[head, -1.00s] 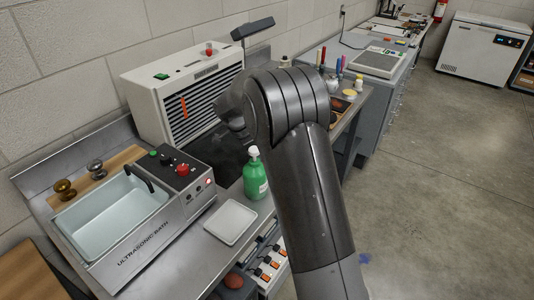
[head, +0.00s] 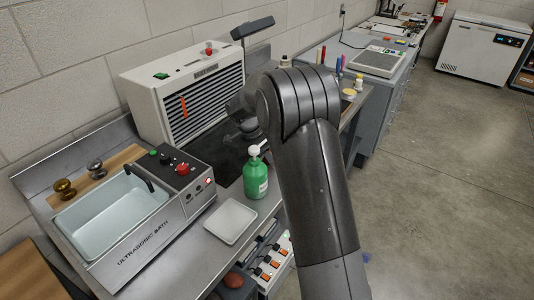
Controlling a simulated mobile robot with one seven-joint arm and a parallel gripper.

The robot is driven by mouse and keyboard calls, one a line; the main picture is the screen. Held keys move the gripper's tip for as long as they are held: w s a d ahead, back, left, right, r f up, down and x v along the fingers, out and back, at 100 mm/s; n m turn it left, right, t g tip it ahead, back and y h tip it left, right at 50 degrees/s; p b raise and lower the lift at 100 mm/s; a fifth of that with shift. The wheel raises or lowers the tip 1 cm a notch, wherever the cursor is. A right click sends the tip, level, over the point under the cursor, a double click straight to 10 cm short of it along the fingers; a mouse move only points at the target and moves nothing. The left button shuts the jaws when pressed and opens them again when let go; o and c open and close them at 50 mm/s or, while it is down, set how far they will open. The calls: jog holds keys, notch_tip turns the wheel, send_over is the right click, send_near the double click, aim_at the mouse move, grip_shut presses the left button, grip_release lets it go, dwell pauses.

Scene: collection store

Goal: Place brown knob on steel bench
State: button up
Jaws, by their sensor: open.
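A brown, brass-toned knob (head: 64,189) stands on a wooden board behind the sink-like basin at the left. A silver-grey knob (head: 96,169) stands beside it on the same board. The steel bench (head: 196,250) runs along the wall under the bath, with bare metal around the white tray. My gripper (head: 246,130) is partly in view over the dark area in front of the white vented unit, well to the right of the brown knob. My arm hides part of it, and its fingertips are not clear. It is open, and I see nothing held in it.
The ultrasonic bath (head: 150,250) fills the left of the bench. A white tray (head: 231,222) and a green pump bottle (head: 255,178) stand right of it. The white vented unit (head: 150,95) stands at the back. Pens and small jars (head: 345,80) are beyond my arm.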

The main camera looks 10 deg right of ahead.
jog(key=v, duration=1.2)
jog(key=shift+s+r, duration=0.1)
jog(key=shift+r, duration=0.1)
